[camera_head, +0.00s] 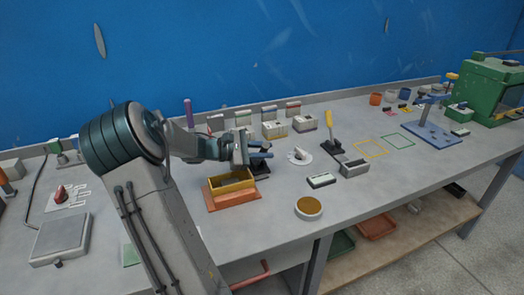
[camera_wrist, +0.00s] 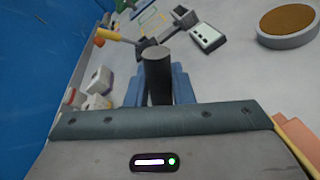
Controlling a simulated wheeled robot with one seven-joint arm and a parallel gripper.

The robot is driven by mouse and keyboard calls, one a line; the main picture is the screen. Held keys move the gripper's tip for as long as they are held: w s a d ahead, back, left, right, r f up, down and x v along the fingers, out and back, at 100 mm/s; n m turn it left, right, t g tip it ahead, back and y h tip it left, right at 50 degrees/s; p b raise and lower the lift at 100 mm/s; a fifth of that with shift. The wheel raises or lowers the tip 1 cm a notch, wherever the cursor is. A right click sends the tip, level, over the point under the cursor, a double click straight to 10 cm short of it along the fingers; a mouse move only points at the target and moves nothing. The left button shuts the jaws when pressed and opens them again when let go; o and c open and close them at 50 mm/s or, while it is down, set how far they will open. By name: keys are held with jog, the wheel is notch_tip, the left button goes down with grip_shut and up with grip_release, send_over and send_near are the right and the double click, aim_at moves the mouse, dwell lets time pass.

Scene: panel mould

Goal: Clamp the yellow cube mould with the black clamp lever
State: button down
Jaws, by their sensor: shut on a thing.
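The yellow cube mould (camera_head: 232,183) is an open box sitting in an orange base (camera_head: 233,200) on the grey bench, left of centre in the head view. A black clamp (camera_head: 261,170) stands close behind and to the right of it. My gripper (camera_head: 262,152) is above the clamp at the mould's back right. In the wrist view, the dark cylindrical handle of the black clamp lever (camera_wrist: 157,75) rises between my blue fingers, which are shut on it. The clamp's pressing end and its contact with the mould are hidden by my gripper and the box wall.
A round dish of brown material (camera_head: 309,207) and a small display box (camera_head: 321,180) lie to the right. A yellow-handled tool (camera_head: 329,130) stands behind a grey box (camera_head: 354,168). Several small cartons line the wall.

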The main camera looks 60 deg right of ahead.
jog(key=c, duration=1.3)
grip_release()
jog(key=shift+s+f, duration=0.1)
jog(key=shift+a, duration=0.1)
jog(key=v, duration=1.3)
jog(key=shift+w+a+r, duration=0.2)
jog(key=shift+w, duration=0.05)
jog(key=shift+a, duration=0.1)
jog(key=s+a+r+m+t+y+p, duration=0.1)
jog(key=s+a+t+y, duration=0.2)
jog(key=a, duration=0.9)
jog(key=s+a+r+m+t+y+p, duration=0.1)
jog(key=s+a+t+y, duration=0.3)
jog(key=a, duration=0.8)
jog(key=s+a+m+t+y+p, duration=0.1)
jog(key=s+a+t+y+p, duration=0.2)
jog(key=a, duration=0.9)
jog(key=shift+s+r+m+t+y, duration=0.25)
jog(key=shift+t+y, duration=0.25)
jog(key=shift+t, duration=0.3)
jog(key=shift+s+r+m+t+y, duration=0.15)
jog(key=shift+s+t+y, duration=0.3)
jog(key=shift+t, duration=0.35)
